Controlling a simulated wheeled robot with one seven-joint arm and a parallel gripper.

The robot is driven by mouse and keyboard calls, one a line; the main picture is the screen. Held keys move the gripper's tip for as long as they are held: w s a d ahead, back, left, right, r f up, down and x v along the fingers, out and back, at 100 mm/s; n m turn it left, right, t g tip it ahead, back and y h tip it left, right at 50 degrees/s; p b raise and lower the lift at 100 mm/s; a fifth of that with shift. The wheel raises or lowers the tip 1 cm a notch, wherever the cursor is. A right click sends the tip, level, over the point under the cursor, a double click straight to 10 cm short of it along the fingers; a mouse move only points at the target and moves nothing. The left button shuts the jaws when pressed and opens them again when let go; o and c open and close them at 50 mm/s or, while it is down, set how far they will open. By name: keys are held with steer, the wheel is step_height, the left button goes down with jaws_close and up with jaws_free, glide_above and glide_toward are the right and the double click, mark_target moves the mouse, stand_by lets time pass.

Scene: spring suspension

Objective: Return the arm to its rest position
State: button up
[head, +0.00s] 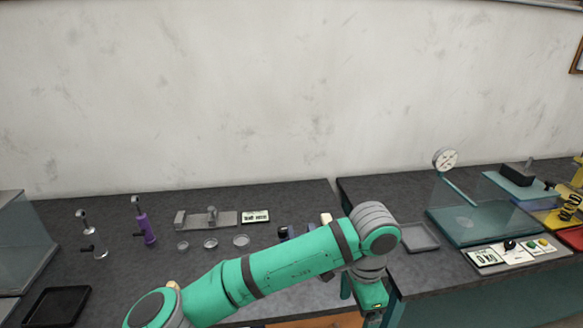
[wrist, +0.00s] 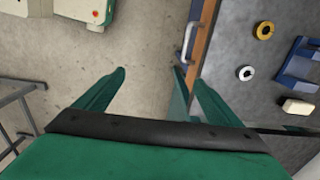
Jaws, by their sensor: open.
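My green arm (head: 290,262) reaches across the lower middle of the head view, over the front of the left bench. It bends at a grey joint near the gap between the two benches. My gripper (wrist: 158,75) shows in the wrist view with its two green fingers spread apart. Nothing is between the fingers; the pale floor and the bench's front edge show beyond them. In the head view the fingers are hidden or cut off at the bottom.
The left bench (head: 115,265) holds a grey fixture (head: 207,218), small round dishes (head: 211,243) and a purple-bodied device (head: 146,228). The right bench holds a dial gauge (head: 445,159) and a button panel (head: 518,250). In the wrist view, yellow (wrist: 265,30) and white (wrist: 247,73) rings lie beside a blue stand (wrist: 298,65).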

steer(key=d+r+n+t+h, duration=0.25)
steer(key=d+h, duration=0.45)
steer(key=d, duration=0.4)
steer(key=d+r+n+t+h, duration=0.1)
steer(key=d+n+t+h, duration=0.15)
steer(key=d+h, duration=0.7)
steer(key=s+a+f+n+t+y, duration=0.3)
steer(key=a+f+n+t+y, duration=0.2)
steer(key=a+f+n, duration=0.25)
steer(key=s+a+f+n+t+y, duration=0.4)
steer(key=a+f+n+t+y, duration=0.25)
steer(key=a+f, duration=0.25)
steer(key=s+a+f+m+y, duration=0.1)
steer(key=s+a+y, duration=0.1)
steer(key=s+a, duration=0.7)
steer(key=s+a+f+m+g+y, duration=0.1)
steer(key=s+a+y, duration=0.2)
steer(key=s+a, duration=0.6)
steer(key=s, duration=0.5)
steer(key=shift+s+f+m, duration=0.15)
steer(key=shift+f+m, duration=0.05)
steer(key=shift+m, duration=0.2)
